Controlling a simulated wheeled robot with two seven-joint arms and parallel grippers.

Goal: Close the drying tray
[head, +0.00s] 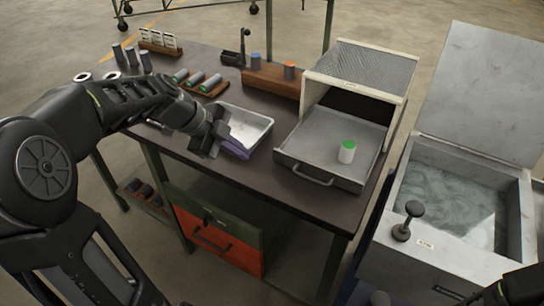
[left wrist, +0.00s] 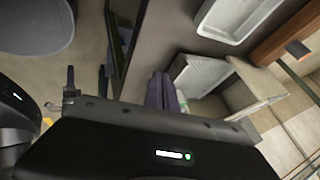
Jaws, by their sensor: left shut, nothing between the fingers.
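The drying tray (head: 325,140) is a grey metal drawer pulled out of a white housing (head: 358,72) with a mesh top. It has a bar handle (head: 312,176) on its front. A white cylinder with a green top (head: 347,152) stands in the tray. The pulled-out tray also shows in the left wrist view (left wrist: 202,75). My left gripper (head: 238,149), with purple fingers, is shut and empty. It is left of the tray front, near the bench's front edge, apart from the handle. Its fingers also show in the left wrist view (left wrist: 162,90). My right gripper is not visible.
A shallow white tray (head: 262,122) lies behind my left gripper. A wooden block (head: 262,80) with coloured-top cylinders stands left of the housing. Racks and several cylinders sit at the back left. An open water tank (head: 430,262) stands right of the bench. A red drawer (head: 215,240) is below.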

